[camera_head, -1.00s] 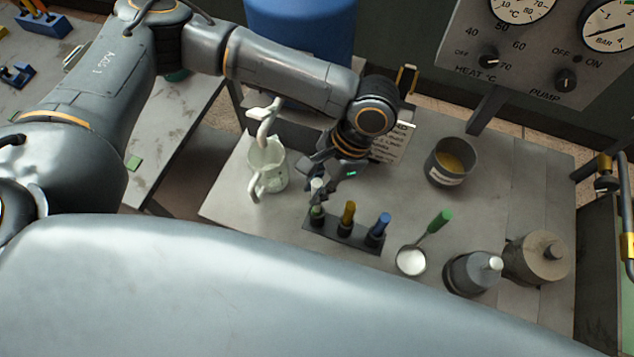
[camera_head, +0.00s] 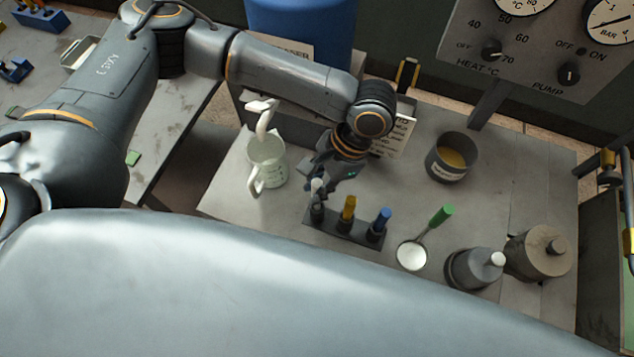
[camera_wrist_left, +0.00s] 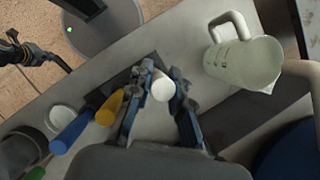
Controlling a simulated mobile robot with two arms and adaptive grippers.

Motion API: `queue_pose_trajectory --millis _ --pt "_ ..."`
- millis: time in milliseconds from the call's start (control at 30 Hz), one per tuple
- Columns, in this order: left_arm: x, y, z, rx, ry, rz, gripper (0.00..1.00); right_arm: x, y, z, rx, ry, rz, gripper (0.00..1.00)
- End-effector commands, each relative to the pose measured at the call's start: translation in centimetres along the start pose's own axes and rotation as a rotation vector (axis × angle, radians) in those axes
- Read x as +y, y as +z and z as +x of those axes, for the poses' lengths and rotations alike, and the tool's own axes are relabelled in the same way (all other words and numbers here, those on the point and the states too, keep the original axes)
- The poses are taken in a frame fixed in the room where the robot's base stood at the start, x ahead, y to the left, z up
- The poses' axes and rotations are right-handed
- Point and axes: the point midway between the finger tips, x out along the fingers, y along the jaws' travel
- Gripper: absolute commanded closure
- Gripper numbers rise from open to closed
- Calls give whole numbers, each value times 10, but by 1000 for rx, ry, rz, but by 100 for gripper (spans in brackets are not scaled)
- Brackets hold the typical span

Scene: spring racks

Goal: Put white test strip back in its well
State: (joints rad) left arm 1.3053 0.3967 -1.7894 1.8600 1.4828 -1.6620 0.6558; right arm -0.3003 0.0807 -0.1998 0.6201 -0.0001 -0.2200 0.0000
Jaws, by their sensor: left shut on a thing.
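The white test strip (camera_head: 317,186) stands roughly upright over the left end of the dark rack (camera_head: 345,237). My left gripper (camera_head: 318,184) is shut on it; the gripper and strip also show in the left wrist view, where the white end of the strip (camera_wrist_left: 162,88) sits between the fingers. The strip's lower end meets the left well in the head view, but I cannot tell how deep it sits. A yellow strip (camera_head: 348,207) and a blue strip (camera_head: 382,219) stand in the other wells.
A white jug (camera_head: 267,160) stands left of the rack. To the right are a green-handled spoon with white contents (camera_head: 411,256), a grey lidded pot (camera_head: 472,271) and a brown pot (camera_head: 537,256). A bowl (camera_head: 452,158) stands behind on the bench.

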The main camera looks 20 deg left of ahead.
Motion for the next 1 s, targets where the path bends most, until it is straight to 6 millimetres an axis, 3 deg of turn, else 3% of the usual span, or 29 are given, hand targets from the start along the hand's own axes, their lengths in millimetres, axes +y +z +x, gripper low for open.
queue_pose_trajectory --millis 1000 --pt "0 -10 24 0 0 -1 97 0 1 10 0 0 0 100"
